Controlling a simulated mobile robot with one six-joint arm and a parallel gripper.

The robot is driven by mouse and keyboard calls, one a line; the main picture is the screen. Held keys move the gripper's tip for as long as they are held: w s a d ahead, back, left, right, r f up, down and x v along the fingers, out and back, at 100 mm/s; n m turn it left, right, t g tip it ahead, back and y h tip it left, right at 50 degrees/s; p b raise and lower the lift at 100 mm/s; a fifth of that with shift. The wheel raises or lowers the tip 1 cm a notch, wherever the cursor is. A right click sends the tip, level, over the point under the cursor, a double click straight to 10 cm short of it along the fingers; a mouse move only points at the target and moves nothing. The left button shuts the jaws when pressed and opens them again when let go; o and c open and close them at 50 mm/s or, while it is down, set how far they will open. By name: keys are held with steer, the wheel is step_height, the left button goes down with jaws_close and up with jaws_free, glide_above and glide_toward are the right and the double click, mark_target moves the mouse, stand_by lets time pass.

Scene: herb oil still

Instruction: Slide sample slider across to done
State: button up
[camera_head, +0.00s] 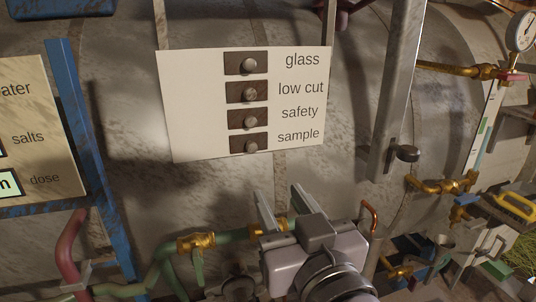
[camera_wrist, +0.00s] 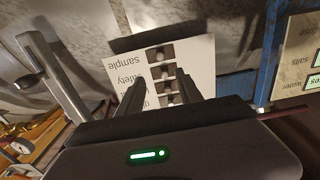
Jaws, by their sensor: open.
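A cream panel (camera_head: 195,105) on the tank carries a column of dark slider tracks labelled glass, low cut, safety and sample. The sample slider (camera_head: 249,146) is the lowest, with a round grey knob near the middle of its short horizontal track. No "done" mark is legible. My gripper (camera_head: 280,193) is open and empty, below and slightly right of the sample slider, apart from it. In the wrist view the panel appears upside down, with the sample slider (camera_wrist: 159,54) topmost, beyond the two fingers (camera_wrist: 160,80). The lower sliders there show between the fingers.
A blue post (camera_head: 84,145) and a second label board (camera_head: 38,130) stand left. A grey upright bar (camera_head: 398,85) with a dark knob (camera_head: 406,153) is right of the panel. Green pipe with a brass valve (camera_head: 196,242) runs below, close to my gripper.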

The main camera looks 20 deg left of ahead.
steer(key=p, duration=1.3)
glide_toward(251, 150)
steer(key=w+r, duration=0.1)
steer(key=w, duration=0.1)
steer(key=x, duration=0.3)
steer(key=f+x, duration=0.1)
steer(key=x, duration=0.1)
steer(key=shift+w+a, duration=0.15)
steer(key=shift+a, duration=0.35)
steer(key=shift+w+a, duration=0.3)
steer(key=shift+w, duration=0.2)
steer(key=shift+c, duration=0.2)
jaws_close()
steer(key=shift+s+a+b, duration=0.1)
steer(key=shift+b, duration=0.2)
